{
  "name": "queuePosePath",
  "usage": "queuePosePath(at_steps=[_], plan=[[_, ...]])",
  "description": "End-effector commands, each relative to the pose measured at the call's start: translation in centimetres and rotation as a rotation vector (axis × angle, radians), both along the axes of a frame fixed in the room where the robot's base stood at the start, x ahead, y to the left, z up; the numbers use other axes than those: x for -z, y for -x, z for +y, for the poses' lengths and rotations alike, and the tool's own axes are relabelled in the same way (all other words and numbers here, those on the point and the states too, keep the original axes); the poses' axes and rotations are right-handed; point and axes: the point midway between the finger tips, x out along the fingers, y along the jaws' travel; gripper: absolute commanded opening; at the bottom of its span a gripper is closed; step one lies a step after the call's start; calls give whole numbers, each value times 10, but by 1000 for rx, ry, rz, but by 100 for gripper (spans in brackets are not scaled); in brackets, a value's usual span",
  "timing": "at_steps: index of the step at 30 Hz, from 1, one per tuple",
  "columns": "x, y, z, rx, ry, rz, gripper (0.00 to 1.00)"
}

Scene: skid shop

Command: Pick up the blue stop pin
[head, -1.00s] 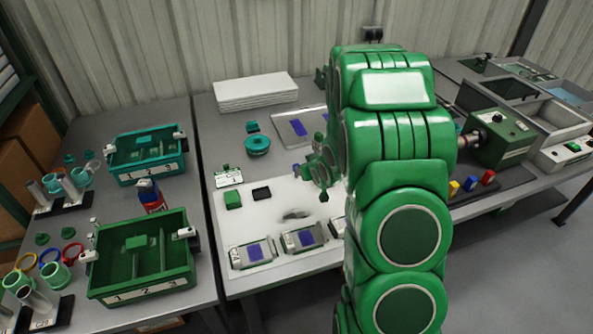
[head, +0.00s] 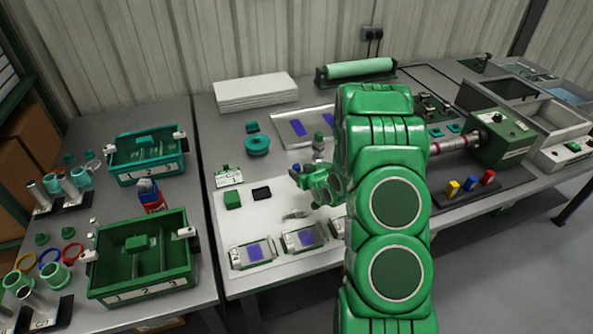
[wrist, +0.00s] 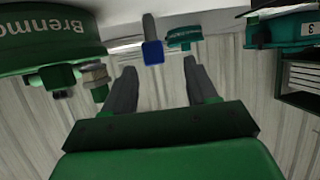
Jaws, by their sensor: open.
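A blue block-shaped end on a grey shaft, which looks like the blue stop pin (wrist: 153,51), shows in the wrist view just beyond and between the fingertips. The fingers do not close on it. My gripper (wrist: 156,66) is open and empty; both dark fingers show apart. In the head view my gripper (head: 302,182) is above the middle bench, over the right part of the white mat. My arm hides part of the bench there, and I cannot clearly pick out the pin beside the gripper in that view.
A large green lettered body (wrist: 45,42) is close at left in the wrist view. Yellow, blue and red blocks (head: 470,184) stand on a dark tray at right. Fixtures (head: 252,253) line the mat's front. A teal spool (head: 257,145) and white stack (head: 255,93) lie behind.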

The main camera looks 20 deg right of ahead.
Motion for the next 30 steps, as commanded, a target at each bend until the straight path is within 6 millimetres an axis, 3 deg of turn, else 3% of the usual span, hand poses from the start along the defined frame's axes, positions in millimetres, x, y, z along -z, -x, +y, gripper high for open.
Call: queuePosePath(at_steps=[8,18,26,30], plan=[[7,-13,0,0,-1,1,57],[21,-46,0,0,-1,-1,57],[22,-49,0,1,-1,0,57],[22,-49,0,1,-1,0,41]])
